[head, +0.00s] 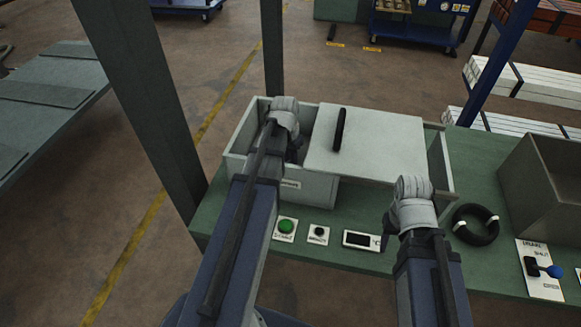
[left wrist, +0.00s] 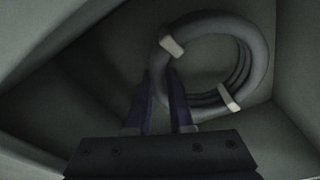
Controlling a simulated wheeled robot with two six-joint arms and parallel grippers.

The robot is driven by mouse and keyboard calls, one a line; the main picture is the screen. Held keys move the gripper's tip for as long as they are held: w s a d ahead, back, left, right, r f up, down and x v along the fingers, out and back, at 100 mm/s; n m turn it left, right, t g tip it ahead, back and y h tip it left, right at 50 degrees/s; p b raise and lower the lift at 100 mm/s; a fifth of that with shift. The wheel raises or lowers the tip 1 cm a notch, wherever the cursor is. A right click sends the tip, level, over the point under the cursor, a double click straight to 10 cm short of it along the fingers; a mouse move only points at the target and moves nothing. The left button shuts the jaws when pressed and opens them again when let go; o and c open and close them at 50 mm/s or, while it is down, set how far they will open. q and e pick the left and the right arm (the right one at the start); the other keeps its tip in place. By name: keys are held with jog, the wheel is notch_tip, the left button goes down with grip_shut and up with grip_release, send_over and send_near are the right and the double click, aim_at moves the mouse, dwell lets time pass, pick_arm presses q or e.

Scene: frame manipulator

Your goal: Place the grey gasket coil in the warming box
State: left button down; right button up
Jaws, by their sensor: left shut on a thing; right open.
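The warming box (head: 318,190) is a pale open-topped box on the green bench. Its flat lid (head: 380,140) with a black handle covers the right part, and the left part is open. My left gripper (left wrist: 165,82) reaches down into the open part and is shut on the grey gasket coil (left wrist: 258,52), at the coil's left side. The coil is a ring of several turns with white clips, inside the box near its walls. In the head view my arm and the box hide it. My right gripper (head: 389,232) is open and empty, in front of the box's right end.
A black coil (head: 476,224) with white clips lies on the bench (head: 465,150) right of my right gripper. A grey bin (head: 545,185) stands at the far right. A green button (head: 286,226) and a display (head: 361,240) sit before the box. Dark posts (head: 140,90) rise at left.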

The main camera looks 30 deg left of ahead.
pick_arm(q)
jog(key=shift+f+b, duration=0.35)
jog(key=shift+f, duration=0.5)
pick_arm(e)
jog(key=shift+f, duration=0.85)
pick_arm(q)
jog(key=shift+f, duration=0.15)
pick_arm(e)
jog(key=shift+f, duration=0.2)
pick_arm(q)
jog(key=c, duration=0.8)
grip_release()
pick_arm(e)
jog(key=shift+r, duration=0.2)
pick_arm(q)
notch_tip(320, 180, up, 12)
jog(key=s+p, duration=0.1)
jog(key=p, duration=1.1)
jog(key=shift+s, duration=0.25)
pick_arm(e)
notch_tip(320, 180, up, 12)
pick_arm(q)
jog(key=shift+a, duration=0.1)
